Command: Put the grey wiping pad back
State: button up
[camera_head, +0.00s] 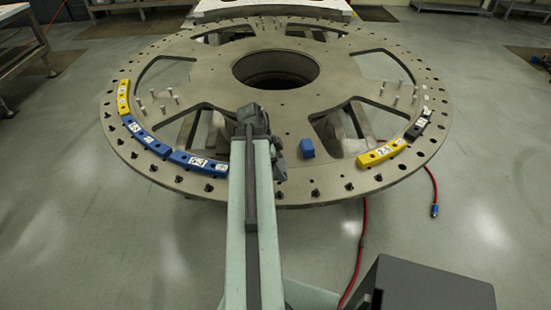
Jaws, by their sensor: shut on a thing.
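My gripper (279,168) is at the end of my pale green arm, over the near part of the turret plate (215,85). It is small and dark here, and partly hidden by my arm. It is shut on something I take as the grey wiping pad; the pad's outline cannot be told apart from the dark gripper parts. No other grey pad can be made out on the plate.
A small blue block (307,147) stands right of my gripper. Blue segments (198,162) and yellow segments (381,152) lie along the rim. The plate has large openings and a central hole. A red hose (361,245) and dark box (425,288) are at the near right.

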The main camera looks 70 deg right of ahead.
jog(key=shift+s, duration=0.15)
jog(key=w+d, duration=0.2)
jog(key=d, duration=0.2)
jog(key=w+d+f, duration=0.1)
jog(key=w+d, duration=0.1)
jog(key=d, duration=0.3)
jog(key=w+d+b, duration=0.1)
jog(key=w+d, duration=0.1)
jog(key=d, duration=0.2)
jog(key=shift+w+d+f, duration=0.2)
jog(key=shift+w+d, duration=0.2)
jog(key=f+b, duration=0.4)
jog(key=shift+w+d, duration=0.15)
jog(key=shift+d, duration=0.1)
jog(key=shift+r, duration=0.2)
jog(key=shift+f, duration=0.1)
jog(key=o, duration=1.4)
jog(key=shift+o, duration=0.2)
